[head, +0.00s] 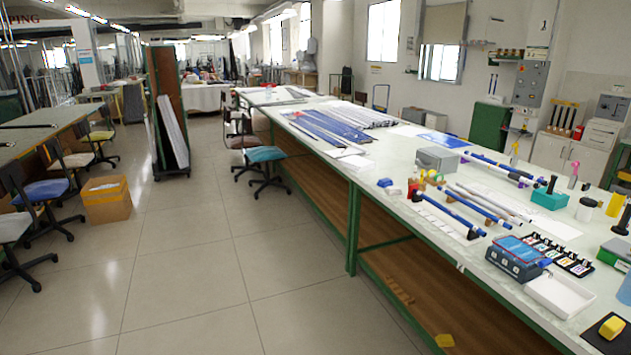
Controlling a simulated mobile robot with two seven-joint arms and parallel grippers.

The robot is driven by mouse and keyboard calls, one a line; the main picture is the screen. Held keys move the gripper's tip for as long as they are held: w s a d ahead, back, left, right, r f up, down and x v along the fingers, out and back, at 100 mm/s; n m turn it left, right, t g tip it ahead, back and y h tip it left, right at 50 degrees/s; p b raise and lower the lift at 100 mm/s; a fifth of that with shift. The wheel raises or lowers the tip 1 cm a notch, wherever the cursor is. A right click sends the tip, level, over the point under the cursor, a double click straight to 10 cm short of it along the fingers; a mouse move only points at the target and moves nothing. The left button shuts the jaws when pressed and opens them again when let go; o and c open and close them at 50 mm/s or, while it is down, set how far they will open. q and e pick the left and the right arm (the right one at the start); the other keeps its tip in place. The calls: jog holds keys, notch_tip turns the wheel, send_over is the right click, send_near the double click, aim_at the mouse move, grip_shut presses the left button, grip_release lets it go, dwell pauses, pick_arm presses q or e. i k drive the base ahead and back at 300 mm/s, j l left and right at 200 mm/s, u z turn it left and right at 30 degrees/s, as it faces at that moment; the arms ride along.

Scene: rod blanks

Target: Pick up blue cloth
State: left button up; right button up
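No gripper of mine shows in the head view. A flat bright blue piece (441,139) lies on the long workbench (395,165), behind a grey box (437,159); it may be the blue cloth, but I cannot tell cloth from sheet at this size. Another light blue thing (625,291) is cut off by the right edge of the view near the bench front; I cannot tell what it is.
The bench also holds blue rods (452,216), a blue case (516,258), a white tray (559,294) and a yellow object on a black mat (583,338). Chairs (266,156) and a cardboard box (106,199) stand left. The tiled floor (200,280) between is clear.

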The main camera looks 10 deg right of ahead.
aim_at(383, 183)
jog(key=i+j+z, duration=0.1)
jog(key=i+z, duration=0.3)
jog(key=i, duration=2.2)
jog(key=z, duration=0.05)
